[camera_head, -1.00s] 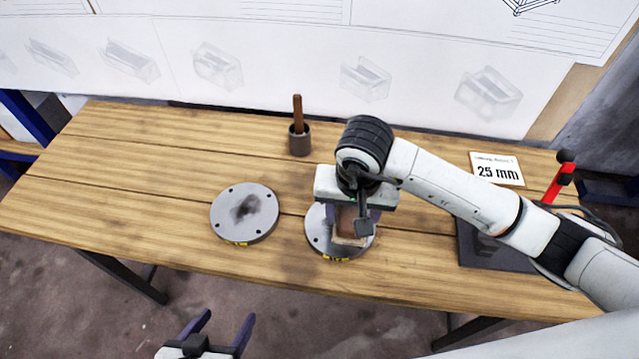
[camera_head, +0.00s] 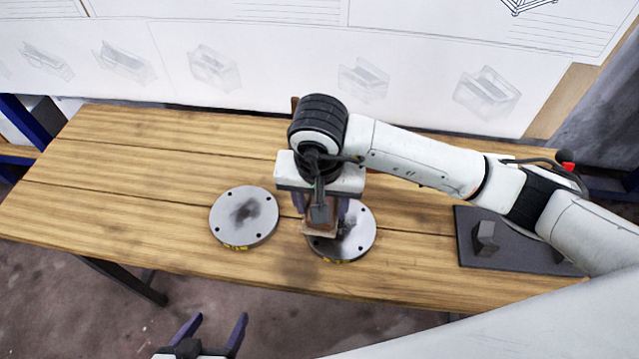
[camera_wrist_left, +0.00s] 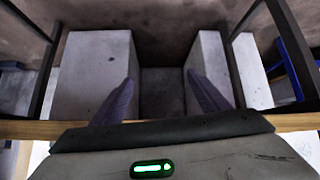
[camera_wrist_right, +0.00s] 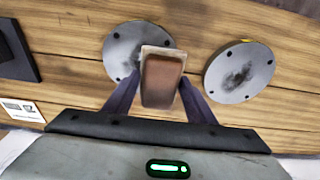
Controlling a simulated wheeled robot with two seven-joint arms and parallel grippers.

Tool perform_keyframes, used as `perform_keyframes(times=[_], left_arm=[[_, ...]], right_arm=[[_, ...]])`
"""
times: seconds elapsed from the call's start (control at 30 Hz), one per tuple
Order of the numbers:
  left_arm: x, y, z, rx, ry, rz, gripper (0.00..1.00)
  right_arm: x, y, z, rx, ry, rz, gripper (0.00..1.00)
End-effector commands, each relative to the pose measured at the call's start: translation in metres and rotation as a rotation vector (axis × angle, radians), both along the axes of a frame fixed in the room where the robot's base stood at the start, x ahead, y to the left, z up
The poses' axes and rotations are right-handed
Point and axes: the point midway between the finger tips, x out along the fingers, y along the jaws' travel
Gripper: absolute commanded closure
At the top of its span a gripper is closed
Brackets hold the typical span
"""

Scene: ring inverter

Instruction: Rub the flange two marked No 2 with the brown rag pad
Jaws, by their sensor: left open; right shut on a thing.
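My right gripper (camera_head: 321,205) is shut on the brown rag pad (camera_head: 321,221), a brown block with a pale base. The pad is at the left part of the right grey flange (camera_head: 358,245); I cannot tell whether it touches. This flange has dark smudges. In the right wrist view the pad (camera_wrist_right: 161,80) partly covers the same flange (camera_wrist_right: 118,50). The left grey flange (camera_head: 262,218) has a dark smudge at its middle. Both flanges carry yellow tags, too small to read, so I cannot tell which is No 2. My left gripper (camera_head: 207,330) is open and empty before the table.
The wooden table (camera_head: 120,180) is clear at the left. A dark mat (camera_head: 475,250) with a grey block (camera_head: 486,237) lies at the right, below my right arm. A white card (camera_wrist_right: 22,110) shows in the right wrist view. A pot behind my right arm is mostly hidden.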

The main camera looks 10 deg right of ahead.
Motion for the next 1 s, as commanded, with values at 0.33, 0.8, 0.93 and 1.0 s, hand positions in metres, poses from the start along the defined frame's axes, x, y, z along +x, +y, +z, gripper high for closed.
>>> perform_keyframes(times=[0.33,0.8,0.93,1.0], left_arm=[[-0.005,0.011,0.007,0.010,0.016,0.016,0.31],[-0.006,0.011,0.009,0.008,0.014,0.018,0.31],[-0.006,0.011,0.009,0.008,0.014,0.018,0.31],[-0.006,0.011,0.009,0.008,0.015,0.018,0.31]], right_arm=[[0.000,-0.002,0.035,-0.001,-0.003,-0.003,0.68],[-0.001,-0.003,0.045,0.000,0.000,-0.006,0.68],[-0.001,-0.003,0.045,0.000,0.000,-0.006,0.68],[-0.001,-0.003,0.045,0.000,0.000,-0.006,0.68]])
